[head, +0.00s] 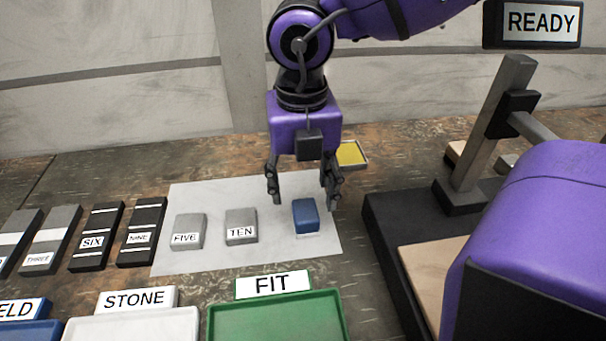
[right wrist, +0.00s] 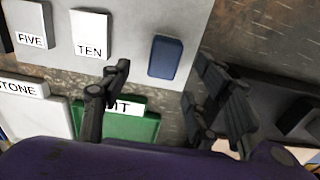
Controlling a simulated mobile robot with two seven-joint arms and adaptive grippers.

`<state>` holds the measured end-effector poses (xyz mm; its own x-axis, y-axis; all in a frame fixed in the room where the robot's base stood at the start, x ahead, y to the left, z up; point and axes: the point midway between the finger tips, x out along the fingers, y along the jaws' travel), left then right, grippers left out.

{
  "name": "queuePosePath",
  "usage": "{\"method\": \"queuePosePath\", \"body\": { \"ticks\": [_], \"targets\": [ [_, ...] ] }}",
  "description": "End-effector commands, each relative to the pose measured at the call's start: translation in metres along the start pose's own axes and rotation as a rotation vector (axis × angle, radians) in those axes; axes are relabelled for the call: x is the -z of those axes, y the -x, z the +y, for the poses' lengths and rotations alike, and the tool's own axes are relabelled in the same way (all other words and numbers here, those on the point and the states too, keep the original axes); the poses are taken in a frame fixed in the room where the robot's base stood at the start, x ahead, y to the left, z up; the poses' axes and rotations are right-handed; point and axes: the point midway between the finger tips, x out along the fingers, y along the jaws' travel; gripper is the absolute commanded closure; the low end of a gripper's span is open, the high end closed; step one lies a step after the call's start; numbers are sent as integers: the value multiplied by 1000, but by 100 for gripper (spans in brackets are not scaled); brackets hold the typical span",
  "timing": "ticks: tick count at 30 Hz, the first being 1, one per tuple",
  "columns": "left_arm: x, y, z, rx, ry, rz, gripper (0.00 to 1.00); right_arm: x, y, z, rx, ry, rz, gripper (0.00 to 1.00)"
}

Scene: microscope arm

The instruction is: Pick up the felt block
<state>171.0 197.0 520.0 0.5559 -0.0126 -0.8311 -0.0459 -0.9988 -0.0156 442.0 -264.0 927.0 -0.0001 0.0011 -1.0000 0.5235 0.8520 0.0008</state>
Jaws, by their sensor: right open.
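A small blue block (head: 306,215), the one that looks like felt, lies on a pale sheet (head: 210,262) at its right side. It also shows in the right wrist view (right wrist: 165,57). My right gripper (head: 303,197) is open and empty, pointing down. In the head view its fingers show on either side of the block and a little behind it. In the right wrist view the block lies just beyond the gap between the fingertips (right wrist: 163,72). I see no contact with the block. My left gripper is not in view.
Grey blocks marked FIVE (head: 188,230) and TEN (head: 241,226) lie left of the blue block. Dark blocks SIX (head: 95,240) and NINE (head: 142,230) lie farther left. A green FIT tray (head: 342,318) is in front. A black-based stand (head: 385,235) is at right.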

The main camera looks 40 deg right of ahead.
Motion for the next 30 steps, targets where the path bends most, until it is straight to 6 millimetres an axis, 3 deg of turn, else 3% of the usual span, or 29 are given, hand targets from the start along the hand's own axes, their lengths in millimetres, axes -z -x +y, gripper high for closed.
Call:
{"method": "queuePosePath", "body": {
  "ticks": [13,23,30],
  "targets": [
    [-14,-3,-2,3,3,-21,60,-4,-60,-7,4,0,3,44],
    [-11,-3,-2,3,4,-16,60,-4,-68,-6,0,1,1,44],
    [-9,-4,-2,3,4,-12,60,-4,-68,-6,0,1,1,73]
  ]
}}
